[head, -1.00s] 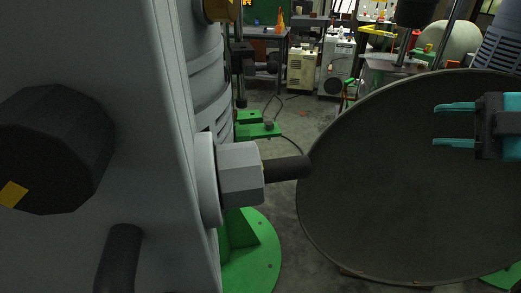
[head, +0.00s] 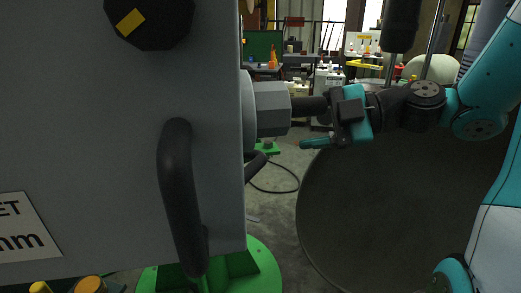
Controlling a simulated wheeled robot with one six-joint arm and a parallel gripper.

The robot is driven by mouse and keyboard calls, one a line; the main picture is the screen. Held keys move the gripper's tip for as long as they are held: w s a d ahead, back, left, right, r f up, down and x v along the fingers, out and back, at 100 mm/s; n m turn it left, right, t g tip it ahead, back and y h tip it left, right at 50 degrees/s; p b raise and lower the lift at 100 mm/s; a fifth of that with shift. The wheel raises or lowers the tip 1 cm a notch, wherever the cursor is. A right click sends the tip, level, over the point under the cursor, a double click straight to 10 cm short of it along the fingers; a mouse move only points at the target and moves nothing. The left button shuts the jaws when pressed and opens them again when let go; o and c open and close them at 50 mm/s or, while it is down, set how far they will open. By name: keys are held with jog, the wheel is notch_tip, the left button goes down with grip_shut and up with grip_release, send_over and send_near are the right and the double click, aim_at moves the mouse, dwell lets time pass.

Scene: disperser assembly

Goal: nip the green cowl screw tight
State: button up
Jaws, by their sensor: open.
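I cannot pick out a green cowl screw for certain in the head view. A large grey housing (head: 90,90) fills the left side. A grey hexagonal fitting (head: 270,108) sticks out from its right edge, with a dark rod (head: 308,104) running out to the right. My gripper (head: 315,126) has teal fingers pointing left, close to this rod. One finger shows below the rod; the other is hidden or hard to make out. The gripper is open, and nothing shows held in it. I cannot tell whether it touches the rod.
A dark bar handle (head: 180,200) and a black knob (head: 150,18) stand out from the housing. A green base (head: 245,265) lies below. A large dark disc (head: 390,210) stands at the right, under my arm. A cable (head: 275,190) lies on the floor.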

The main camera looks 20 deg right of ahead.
jog(key=b+x, duration=0.6)
jog(key=x, duration=0.2)
jog(key=shift+w+a, duration=0.15)
jog(key=shift+a, duration=0.05)
jog(key=shift+f, duration=0.1)
jog(key=c, duration=0.9)
